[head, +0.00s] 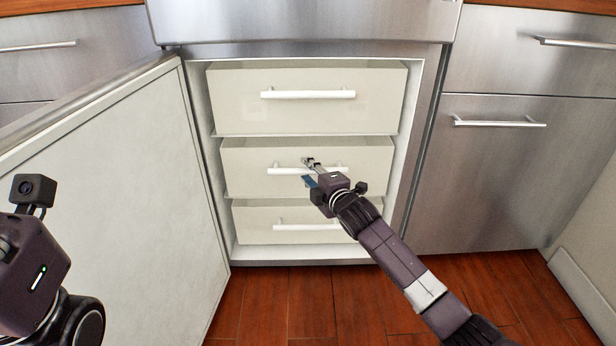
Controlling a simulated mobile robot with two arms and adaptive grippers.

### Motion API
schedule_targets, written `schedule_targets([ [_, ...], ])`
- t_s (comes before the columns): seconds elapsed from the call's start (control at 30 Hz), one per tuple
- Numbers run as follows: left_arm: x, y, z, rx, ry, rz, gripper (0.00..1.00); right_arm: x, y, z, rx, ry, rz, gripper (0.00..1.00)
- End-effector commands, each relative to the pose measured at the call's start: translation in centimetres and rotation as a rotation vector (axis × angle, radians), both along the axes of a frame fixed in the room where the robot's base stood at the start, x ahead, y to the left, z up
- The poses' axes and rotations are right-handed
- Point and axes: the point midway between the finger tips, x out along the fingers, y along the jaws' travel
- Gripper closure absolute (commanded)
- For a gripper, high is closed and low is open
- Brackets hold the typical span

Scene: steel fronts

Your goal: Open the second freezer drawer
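The freezer stands open and holds three stacked cream drawers with white bar handles. The second drawer (245,160) is the middle one and looks pushed in, between the top drawer (235,95) and the bottom drawer (255,232). My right gripper (308,168) is at the middle of the second drawer's handle (285,171), its fingertips over the bar. Whether the fingers are closed around the bar is too small to tell. My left gripper's body (30,275) shows at the lower left, in front of the freezer door; its fingers are out of the frame.
The open freezer door (120,190) swings out on the left. Steel cabinet fronts (500,180) with bar handles stand on the right. The wooden floor (290,305) in front of the freezer is clear, apart from my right arm crossing above it.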

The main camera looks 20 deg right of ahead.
Motion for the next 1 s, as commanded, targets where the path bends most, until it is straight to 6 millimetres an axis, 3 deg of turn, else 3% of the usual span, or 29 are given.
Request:
schedule_targets([
  [0.37, -0.18, -0.03, 0.14, 0.001, -0.007, 0.001, 0.6, 0.36, 0.07, -0.05, 0.001, 0.0, 0.001, 0.69],
  [0.63, -0.18, -0.05, 0.13, 0.001, -0.008, 0.001, 0.6, 0.35, 0.08, -0.06, 0.001, 0.0, 0.001, 0.99],
  [1.0, -0.19, -0.05, 0.16, 0.001, -0.008, 0.0, 0.6, 0.32, 0.08, -0.09, 0.001, 0.001, 0.001, 1.0],
])
